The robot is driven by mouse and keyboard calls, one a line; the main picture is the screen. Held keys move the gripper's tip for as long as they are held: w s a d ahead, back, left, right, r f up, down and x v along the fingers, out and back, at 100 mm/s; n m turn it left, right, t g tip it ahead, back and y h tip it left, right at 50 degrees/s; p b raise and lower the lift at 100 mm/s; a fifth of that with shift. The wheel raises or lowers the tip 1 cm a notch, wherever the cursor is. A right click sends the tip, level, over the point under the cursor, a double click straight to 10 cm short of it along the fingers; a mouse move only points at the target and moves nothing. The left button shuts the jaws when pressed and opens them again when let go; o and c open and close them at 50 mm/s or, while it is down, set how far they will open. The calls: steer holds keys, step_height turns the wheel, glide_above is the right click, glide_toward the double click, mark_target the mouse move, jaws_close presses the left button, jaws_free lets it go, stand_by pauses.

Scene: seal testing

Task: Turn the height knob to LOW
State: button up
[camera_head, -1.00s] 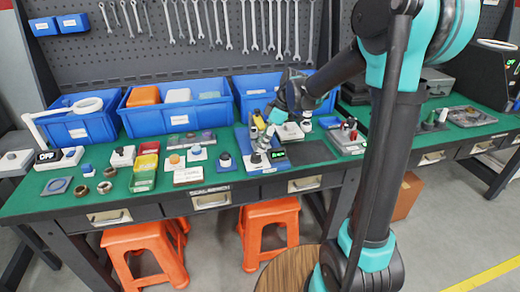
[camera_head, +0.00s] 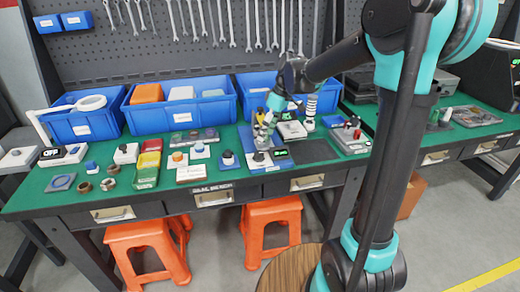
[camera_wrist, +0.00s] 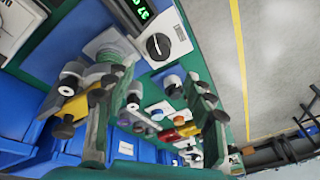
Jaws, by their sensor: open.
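A dark round knob (camera_wrist: 158,46) with a pale pointer line sits on a white plate at the top of the wrist view. It is next to a box with a green-lit display (camera_wrist: 139,9). The display also shows in the head view (camera_head: 281,152). I cannot read any LOW mark or tell for sure which control is the height knob. My gripper (camera_wrist: 158,110) is open, its two fingers apart with nothing held between them. In the head view my gripper (camera_head: 264,132) hangs over the bench just behind the display, partly hiding small items there.
Blue bins (camera_head: 177,113) line the back of the green bench (camera_head: 225,178). A grey box with a red knob (camera_head: 350,137) stands to the right. Orange stools (camera_head: 147,236) are below.

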steer(key=r+m, duration=0.1)
steer(key=m, duration=0.2)
steer(key=m+h, duration=0.4)
steer(key=m, duration=1.1)
glide_toward(259, 153)
step_height(259, 153, down, 9)
steer(key=shift+f, duration=0.1)
steer(key=c, duration=1.2)
steer(key=shift+o, duration=0.2)
